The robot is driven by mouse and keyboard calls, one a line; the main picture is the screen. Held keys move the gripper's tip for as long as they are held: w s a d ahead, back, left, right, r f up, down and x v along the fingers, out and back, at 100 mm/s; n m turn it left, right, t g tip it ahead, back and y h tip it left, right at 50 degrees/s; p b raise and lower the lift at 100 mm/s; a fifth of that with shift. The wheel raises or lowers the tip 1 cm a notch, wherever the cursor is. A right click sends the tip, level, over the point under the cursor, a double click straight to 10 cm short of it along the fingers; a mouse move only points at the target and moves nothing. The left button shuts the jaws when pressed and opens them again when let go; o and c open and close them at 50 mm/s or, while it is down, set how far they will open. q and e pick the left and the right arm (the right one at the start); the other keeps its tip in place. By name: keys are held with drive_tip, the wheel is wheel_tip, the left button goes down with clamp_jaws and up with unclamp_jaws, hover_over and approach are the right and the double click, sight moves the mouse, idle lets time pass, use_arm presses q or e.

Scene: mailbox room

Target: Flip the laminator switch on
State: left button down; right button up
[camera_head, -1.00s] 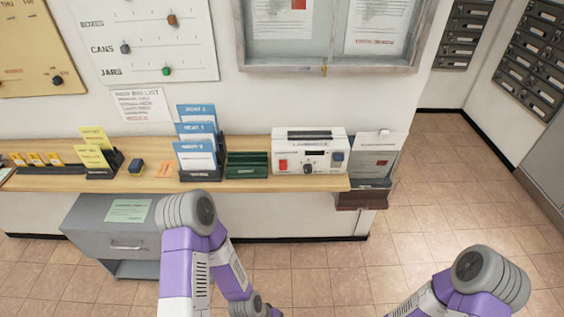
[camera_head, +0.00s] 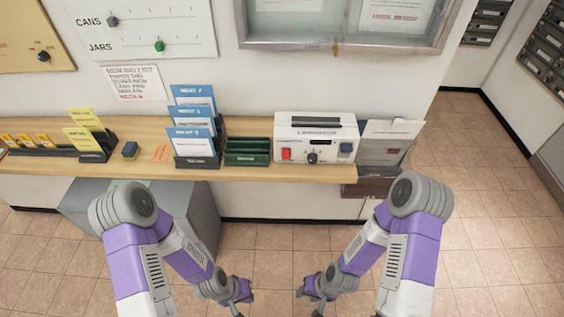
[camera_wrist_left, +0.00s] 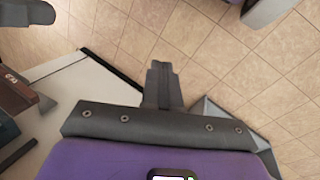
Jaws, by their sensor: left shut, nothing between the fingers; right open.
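The laminator (camera_head: 283,129) is a white box on the wooden shelf, right of centre in the head view. Its front has a red switch (camera_head: 286,154) at the left, a dark knob (camera_head: 312,158) in the middle and a blue-grey part (camera_head: 346,147) at the right. I cannot tell the switch's position. My left gripper (camera_head: 243,291) hangs low in front of the shelf, well below the laminator. In the left wrist view its fingers (camera_wrist_left: 162,85) are shut and empty. My right gripper (camera_head: 305,291) is low beside it, small in view, and open. Neither gripper touches the laminator.
The wooden shelf (camera_head: 270,172) runs along the wall. A green tray (camera_head: 247,152) and a rack of blue cards (camera_head: 192,135) stand left of the laminator, and a paper holder (camera_head: 392,130) stands right. A grey cabinet (camera_head: 203,205) is below. The tiled floor in front is clear.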

use_arm(q)
drive_tip(key=w+d+r+n+t+y+b, duration=0.1)
drive_tip(key=w+d+r+n+t, duration=0.15)
drive_tip(key=w+r+t, duration=0.35)
drive_tip(key=w+d+r+n+t+y+b, duration=0.15)
drive_tip(key=w+r+n, duration=0.25)
drive_tip(key=w, duration=0.5)
drive_tip(key=w+d+r+n+t, duration=0.1)
drive_tip(key=d+r+n+t, duration=0.3)
drive_tip(key=r, duration=0.5)
drive_tip(key=w+d+r+n+t+b, duration=0.1)
drive_tip(key=d+r+n+t, duration=0.3)
drive_tip(key=r, duration=0.6)
drive_tip(key=shift+d+r+b, duration=0.2)
drive_tip(key=shift+d+b, duration=0.1)
drive_tip(key=shift+d, duration=0.1)
drive_tip(key=shift+w+y, duration=0.15)
drive_tip(key=shift+y, duration=0.1)
